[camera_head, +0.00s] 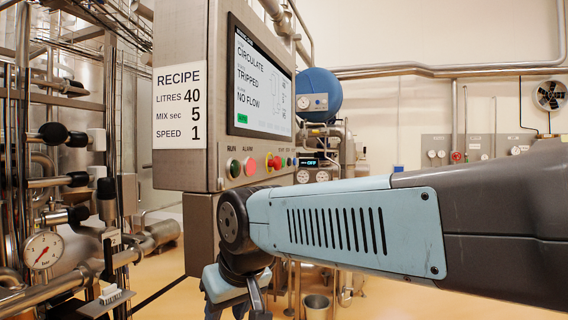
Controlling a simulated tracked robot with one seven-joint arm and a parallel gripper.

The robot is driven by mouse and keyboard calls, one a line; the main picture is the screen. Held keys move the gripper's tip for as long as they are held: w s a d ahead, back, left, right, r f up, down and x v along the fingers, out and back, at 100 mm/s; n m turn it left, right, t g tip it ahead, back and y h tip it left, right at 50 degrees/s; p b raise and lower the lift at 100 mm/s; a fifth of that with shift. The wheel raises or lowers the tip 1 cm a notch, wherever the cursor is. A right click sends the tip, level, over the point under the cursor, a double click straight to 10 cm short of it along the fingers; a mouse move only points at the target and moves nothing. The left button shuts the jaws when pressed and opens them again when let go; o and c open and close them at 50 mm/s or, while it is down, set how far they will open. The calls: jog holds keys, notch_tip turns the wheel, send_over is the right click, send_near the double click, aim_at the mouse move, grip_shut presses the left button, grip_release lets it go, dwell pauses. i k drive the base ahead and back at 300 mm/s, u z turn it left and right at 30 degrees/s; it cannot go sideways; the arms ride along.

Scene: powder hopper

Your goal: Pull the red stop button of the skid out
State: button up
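The grey control panel (181,28) of the skid stands in the middle, with a row of buttons under its screen. A red mushroom-shaped stop button (275,162) with a bit of yellow at its base sits toward the right of the row. Whether it is pressed in or out is too small to tell. A flatter red button (249,166) and a green button (233,168) are to its left. My gripper (238,304) hangs below the panel at the bottom edge, apart from the buttons. Its fingertips are cut off, so its opening cannot be told.
The screen (262,82) reads CIRCULATE, TRIPPED and NO FLOW. A recipe card (179,105) reads litres 40, mix sec 5, speed 1. Pipes, valves and a gauge (42,250) crowd the left. A bucket (317,306) stands on the floor. My arm crosses the right side.

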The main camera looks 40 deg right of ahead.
aim_at(276, 162)
jog(key=u, duration=0.6)
jog(key=i, duration=0.1)
jog(key=u, duration=5.1)
jog(key=i, duration=0.6)
jog(key=u, duration=5.55)
jog(key=i, duration=0.6)
jog(key=u, duration=0.1)
